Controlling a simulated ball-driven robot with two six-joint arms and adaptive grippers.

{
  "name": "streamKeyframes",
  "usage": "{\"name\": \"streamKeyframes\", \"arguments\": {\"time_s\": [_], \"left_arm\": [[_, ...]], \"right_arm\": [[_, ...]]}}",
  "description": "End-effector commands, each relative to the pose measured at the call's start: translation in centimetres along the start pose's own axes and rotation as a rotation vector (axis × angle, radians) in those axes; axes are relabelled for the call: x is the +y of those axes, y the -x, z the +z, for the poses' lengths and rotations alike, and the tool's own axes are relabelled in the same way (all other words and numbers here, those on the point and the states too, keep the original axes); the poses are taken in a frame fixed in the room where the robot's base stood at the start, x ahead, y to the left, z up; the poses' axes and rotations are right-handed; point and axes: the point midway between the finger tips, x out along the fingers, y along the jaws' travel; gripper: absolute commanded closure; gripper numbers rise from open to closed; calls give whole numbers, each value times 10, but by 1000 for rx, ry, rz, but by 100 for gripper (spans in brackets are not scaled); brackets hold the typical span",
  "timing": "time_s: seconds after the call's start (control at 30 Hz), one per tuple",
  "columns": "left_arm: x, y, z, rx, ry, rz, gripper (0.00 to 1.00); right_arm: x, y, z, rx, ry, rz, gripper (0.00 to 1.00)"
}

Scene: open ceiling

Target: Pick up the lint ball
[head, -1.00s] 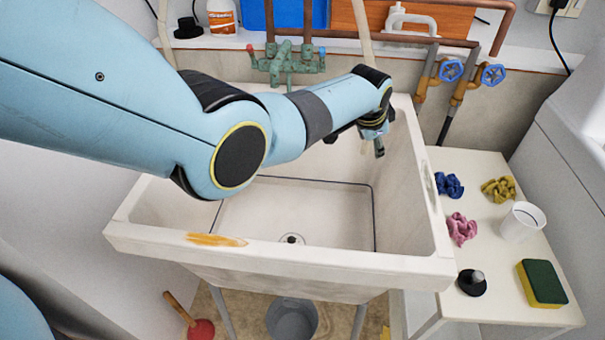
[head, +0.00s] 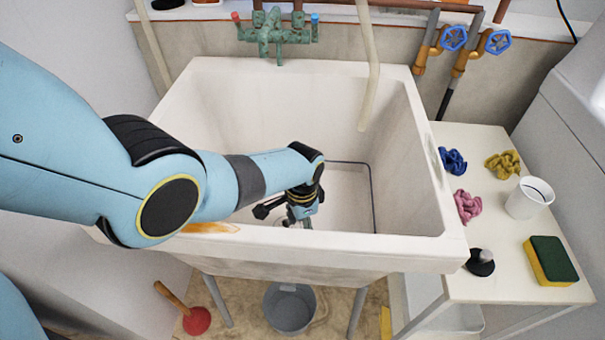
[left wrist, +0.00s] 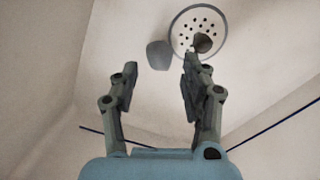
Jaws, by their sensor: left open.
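The lint ball (left wrist: 203,43) is a small dark grey-brown lump on the round perforated drain (left wrist: 180,22) in the left wrist view. My left gripper (head: 298,220) is low inside the white sink (head: 340,240) in the head view, pointing down. In the left wrist view its two fingers (left wrist: 160,64) are apart with nothing held between them. The lint ball lies just beyond the right fingertip, not centred between the fingers. In the head view the gripper hides the drain area. My right gripper is not in view.
Sink walls surround my left gripper. A grey patch (left wrist: 158,55) shows beside the drain; I cannot tell what it is. A side table (head: 500,230) at right holds cloths, a white cup (head: 529,198), a sponge (head: 551,261) and a black plug (head: 480,263). A hose (head: 369,80) hangs into the sink.

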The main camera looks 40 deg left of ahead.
Motion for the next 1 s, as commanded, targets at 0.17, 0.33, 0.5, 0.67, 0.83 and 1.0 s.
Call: {"name": "streamKeyframes", "arguments": {"time_s": [0.17,0.33,0.5,0.67,0.83,1.0], "left_arm": [[1,-32,-1,-1,0,1,54],[1,-34,-2,1,0,0,54],[1,-33,-2,1,0,0,58],[1,-33,-2,1,0,0,79],[1,-33,-2,1,0,0,79],[1,-31,-2,1,0,0,79]], "right_arm": [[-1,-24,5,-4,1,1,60],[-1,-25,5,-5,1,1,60],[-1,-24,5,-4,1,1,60],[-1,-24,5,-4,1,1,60],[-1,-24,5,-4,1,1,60],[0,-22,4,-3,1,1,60]]}}
